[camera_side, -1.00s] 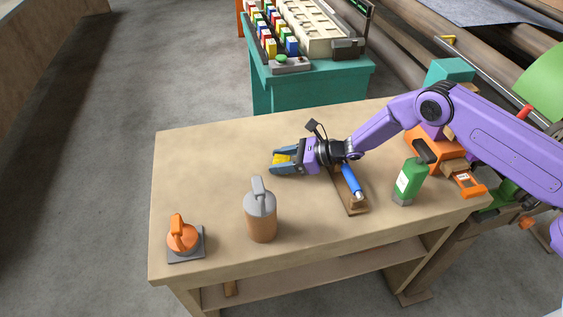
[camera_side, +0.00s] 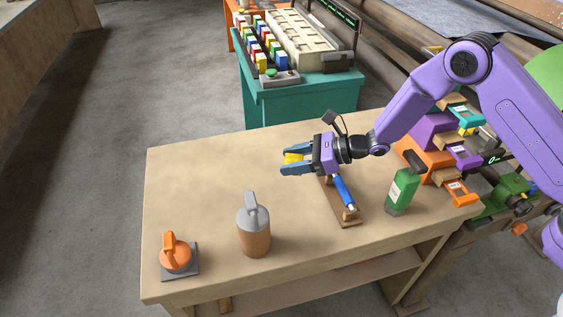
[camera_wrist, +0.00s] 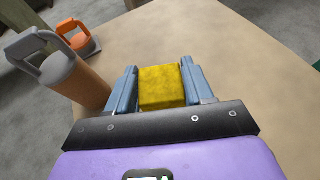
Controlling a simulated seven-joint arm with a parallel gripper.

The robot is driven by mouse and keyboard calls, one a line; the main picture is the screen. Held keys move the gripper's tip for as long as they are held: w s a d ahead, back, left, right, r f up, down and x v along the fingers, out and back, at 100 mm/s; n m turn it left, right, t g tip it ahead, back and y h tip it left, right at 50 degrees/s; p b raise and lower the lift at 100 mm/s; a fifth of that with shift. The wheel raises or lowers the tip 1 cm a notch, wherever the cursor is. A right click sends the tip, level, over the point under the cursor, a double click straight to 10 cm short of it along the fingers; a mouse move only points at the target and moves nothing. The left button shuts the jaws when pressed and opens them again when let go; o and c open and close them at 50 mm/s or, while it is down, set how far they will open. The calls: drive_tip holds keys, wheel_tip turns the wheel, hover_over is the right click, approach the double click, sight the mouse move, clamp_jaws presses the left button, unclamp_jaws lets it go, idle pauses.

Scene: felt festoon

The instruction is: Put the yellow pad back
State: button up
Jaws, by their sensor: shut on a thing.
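The yellow pad (camera_side: 292,157) is a small, rough-faced block held between the blue-grey fingers of my gripper (camera_side: 296,163). It also shows in the wrist view (camera_wrist: 162,88), with a finger of my gripper (camera_wrist: 159,68) against each side. In the side view my gripper points left and appears to be above the back middle of the wooden table (camera_side: 200,190). The pad's underside is hidden, and its height above the table is hard to tell.
A grey-capped brown canister (camera_side: 254,232) and an orange-handled tool (camera_side: 175,255) stand front left. A blue-handled tool on a wooden board (camera_side: 343,190) lies below my wrist. A green bottle (camera_side: 402,190) and a colourful stack of drawers (camera_side: 437,150) stand right. The back-left tabletop is clear.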

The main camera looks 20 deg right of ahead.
drive_tip(key=s+d+r, duration=0.3)
drive_tip(key=s+d, duration=0.1)
drive_tip(key=s, duration=0.2)
drive_tip(key=shift+r, duration=0.15)
